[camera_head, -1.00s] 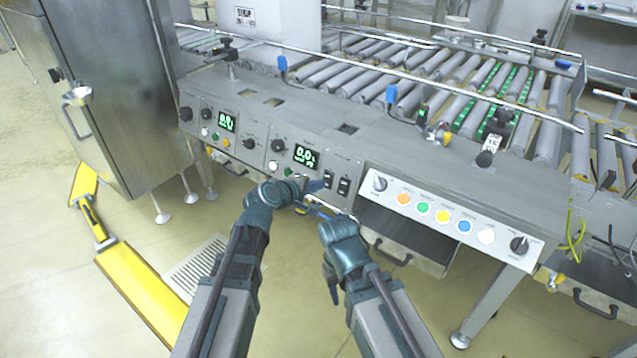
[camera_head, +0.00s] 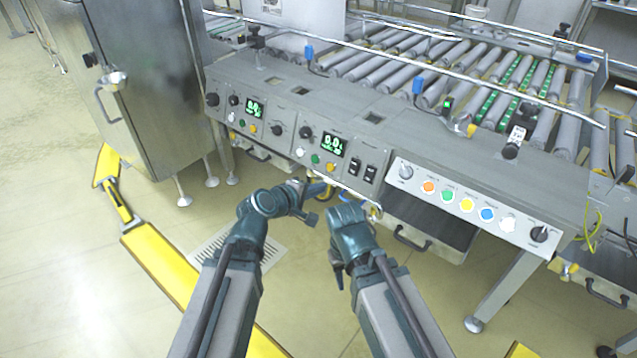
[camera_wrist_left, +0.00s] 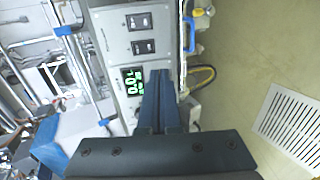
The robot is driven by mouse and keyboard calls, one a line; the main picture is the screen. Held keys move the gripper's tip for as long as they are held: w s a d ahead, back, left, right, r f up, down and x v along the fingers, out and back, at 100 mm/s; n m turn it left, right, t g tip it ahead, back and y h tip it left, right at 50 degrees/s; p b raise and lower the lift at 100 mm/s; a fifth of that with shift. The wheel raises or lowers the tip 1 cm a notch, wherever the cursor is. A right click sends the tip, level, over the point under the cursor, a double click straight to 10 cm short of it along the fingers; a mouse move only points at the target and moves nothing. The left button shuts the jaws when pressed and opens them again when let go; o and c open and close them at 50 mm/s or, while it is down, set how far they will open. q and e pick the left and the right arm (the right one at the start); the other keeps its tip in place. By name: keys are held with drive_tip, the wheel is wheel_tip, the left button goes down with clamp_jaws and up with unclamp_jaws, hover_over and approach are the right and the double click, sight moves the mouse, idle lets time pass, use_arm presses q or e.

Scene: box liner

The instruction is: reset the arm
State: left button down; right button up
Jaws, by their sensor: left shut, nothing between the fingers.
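My left arm comes in from the left in the head view. Its dark left gripper (camera_head: 314,190) is just in front of the control panel's lower edge, below the right green display (camera_head: 333,143). In the left wrist view the left gripper's two fingers (camera_wrist_left: 160,76) are together with nothing between them. They overlap the panel face beside the display (camera_wrist_left: 133,82) and the black rocker switches (camera_wrist_left: 141,34). My right arm is bent in the lower middle, and its right gripper (camera_head: 338,277) points downward, mostly hidden by its own wrist. Its fingers are unclear.
The control panel (camera_head: 290,105) runs across in front of a roller conveyor (camera_head: 400,62). A button box (camera_head: 470,206) with coloured buttons hangs at right. A steel cabinet (camera_head: 140,95) stands at left, with yellow floor barriers (camera_head: 160,262) below it.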

use_arm(q)
drive_tip(key=s+d+f+m+g+y, duration=0.1)
drive_tip(key=s+d+f+m+g, duration=0.25)
drive_tip(key=s+f+m, duration=0.2)
drive_tip(key=s+a+f+m+g+y+p, duration=0.1)
drive_tip(key=s+a+f+m+g+y, duration=0.1)
drive_tip(key=s+a+m+g+y, duration=0.3)
drive_tip(key=s+a+f+m+g+y+p, duration=0.1)
drive_tip(key=s+a+f+m+g+y, duration=0.2)
drive_tip(key=s, duration=0.4)
wheel_tip(320, 180, up, 38)
drive_tip(key=s+m+p, duration=0.1)
drive_tip(key=p, duration=3.6)
drive_tip(key=shift+d+t+p, duration=0.35)
drive_tip(key=shift+t+p, duration=0.05)
drive_tip(key=shift+t, duration=0.05)
drive_tip(key=shift+d, duration=0.1)
